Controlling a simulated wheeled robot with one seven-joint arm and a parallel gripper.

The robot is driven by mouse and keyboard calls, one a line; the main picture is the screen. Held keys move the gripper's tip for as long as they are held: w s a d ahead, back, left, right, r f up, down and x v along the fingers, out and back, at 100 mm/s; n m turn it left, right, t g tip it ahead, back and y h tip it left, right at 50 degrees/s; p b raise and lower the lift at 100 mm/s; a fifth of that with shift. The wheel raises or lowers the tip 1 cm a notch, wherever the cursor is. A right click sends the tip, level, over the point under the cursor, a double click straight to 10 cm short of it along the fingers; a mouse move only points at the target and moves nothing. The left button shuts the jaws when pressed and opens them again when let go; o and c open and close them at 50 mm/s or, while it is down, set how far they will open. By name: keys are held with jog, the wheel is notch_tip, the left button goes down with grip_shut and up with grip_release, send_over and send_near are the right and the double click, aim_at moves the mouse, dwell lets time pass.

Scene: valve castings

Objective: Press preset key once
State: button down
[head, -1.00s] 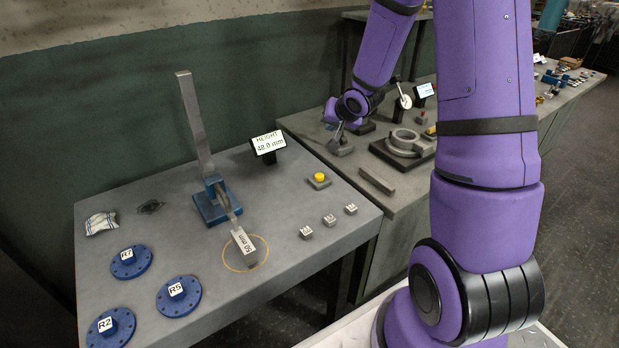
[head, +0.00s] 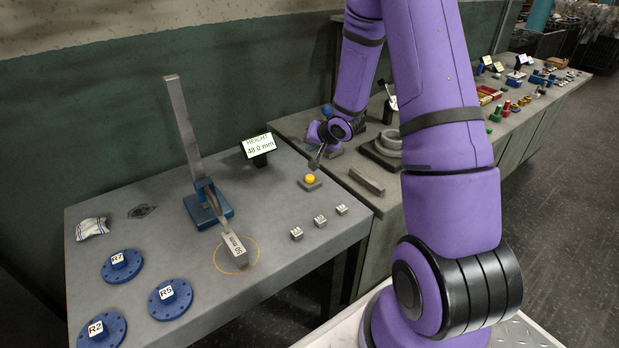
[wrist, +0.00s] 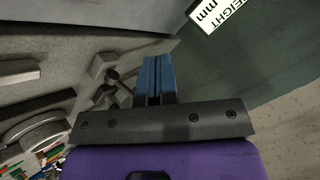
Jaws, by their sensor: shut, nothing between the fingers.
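The yellow round key (head: 310,179) sits on a small grey base near the right edge of the near bench. In the wrist view the shut fingers (wrist: 153,78) point up the picture, and the yellow key does not show there. The height display (head: 258,145) reads 48.0 mm, and part of it shows in the wrist view (wrist: 210,10).
A blue-based height gauge (head: 208,209) with a tall upright stands left of the key. A block marked 50 mm (head: 235,250) stands in a yellow circle. Three small grey blocks (head: 320,221) lie in front of the key. Blue flanges (head: 121,266) lie at the left.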

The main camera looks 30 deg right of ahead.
aim_at(311, 176)
jog(key=shift+f, duration=3.95)
jog(key=shift+f, duration=0.15)
jog(key=shift+f, duration=0.3)
jog(key=shift+f, duration=0.45)
jog(key=shift+r, duration=0.9)
jog(key=shift+r, duration=0.1)
jog(key=shift+r, duration=2.4)
